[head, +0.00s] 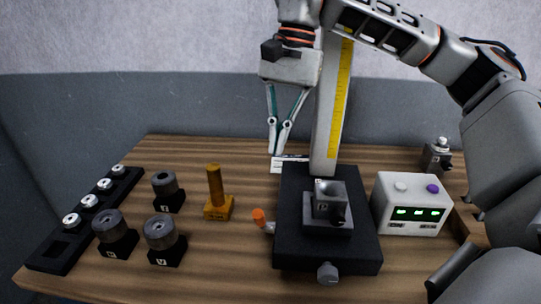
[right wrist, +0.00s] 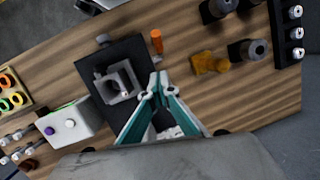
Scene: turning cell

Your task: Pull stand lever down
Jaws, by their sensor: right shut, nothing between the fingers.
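The stand has a black base (head: 290,240) and a pale upright column (head: 326,130) with a yellow scale. A short lever (head: 260,218) with an orange tip sticks out from the left side of the base; it also shows in the right wrist view (right wrist: 156,38). My right gripper (head: 278,152) is shut and empty, pointing down just left of the column, above and behind the lever and apart from it. In the right wrist view its fingertips (right wrist: 158,78) meet near the base edge, short of the lever. My left gripper is in neither view.
A grey block (head: 325,203) sits on the stand. A white control box (head: 408,204) with green displays stands to the right. An ochre post (head: 216,195), several dark round-topped pieces (head: 163,237) and a black rack (head: 55,247) stand left.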

